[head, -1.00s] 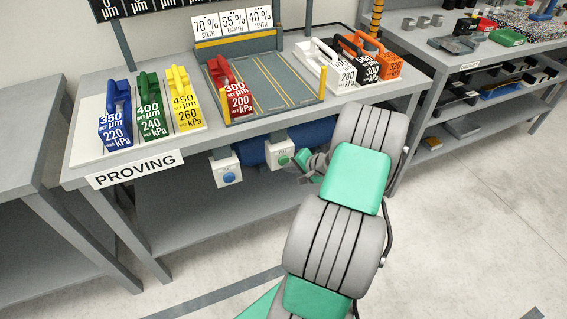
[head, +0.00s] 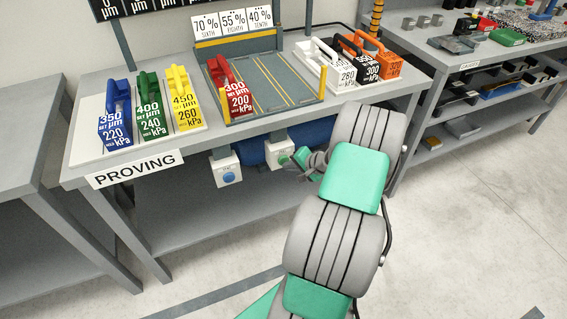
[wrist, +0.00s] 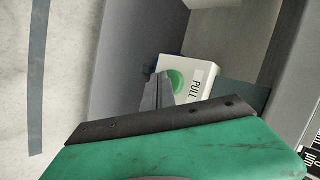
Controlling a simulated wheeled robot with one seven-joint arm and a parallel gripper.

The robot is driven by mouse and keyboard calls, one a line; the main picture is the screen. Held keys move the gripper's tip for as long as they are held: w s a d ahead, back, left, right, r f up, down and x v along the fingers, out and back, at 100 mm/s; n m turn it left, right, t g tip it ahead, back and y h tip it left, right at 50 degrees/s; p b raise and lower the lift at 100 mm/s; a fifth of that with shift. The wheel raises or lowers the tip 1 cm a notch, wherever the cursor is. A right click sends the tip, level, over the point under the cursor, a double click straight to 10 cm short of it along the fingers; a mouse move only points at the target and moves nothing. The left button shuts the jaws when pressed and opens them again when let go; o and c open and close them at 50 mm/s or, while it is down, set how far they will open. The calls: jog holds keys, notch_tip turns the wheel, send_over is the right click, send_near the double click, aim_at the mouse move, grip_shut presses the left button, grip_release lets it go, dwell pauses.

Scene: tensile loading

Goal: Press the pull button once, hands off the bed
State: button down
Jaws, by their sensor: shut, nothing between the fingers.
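The pull button (wrist: 177,82) is a round green button on a white box marked PULL (wrist: 200,76). In the head view this box (head: 278,147) hangs under the front edge of the proving bench, with my gripper (head: 295,160) right at its front. In the wrist view my gripper's fingers (wrist: 158,92) are shut and empty, and their tips overlap the left side of the green button. I cannot tell whether they touch it. The grey bed (head: 285,85) with yellow lines lies above on the bench, carrying a red block (head: 237,98); my gripper is clear of it.
A second white box with a blue button (head: 229,177) hangs to the left. Blue, green and yellow blocks stand on a white tray (head: 92,152) at left; white, black and orange blocks stand at right. A blue cylinder (head: 252,153) lies behind the boxes. Floor in front is open.

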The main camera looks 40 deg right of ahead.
jog(key=shift+w+d, duration=0.1)
jog(key=shift+w, duration=0.15)
dwell(0.3)
jog(key=shift+s, duration=0.6)
jog(key=s+a+p, duration=0.2)
jog(key=s, duration=0.3)
jog(key=shift+s, duration=0.35)
jog(key=shift+a, duration=0.1)
dwell(2.5)
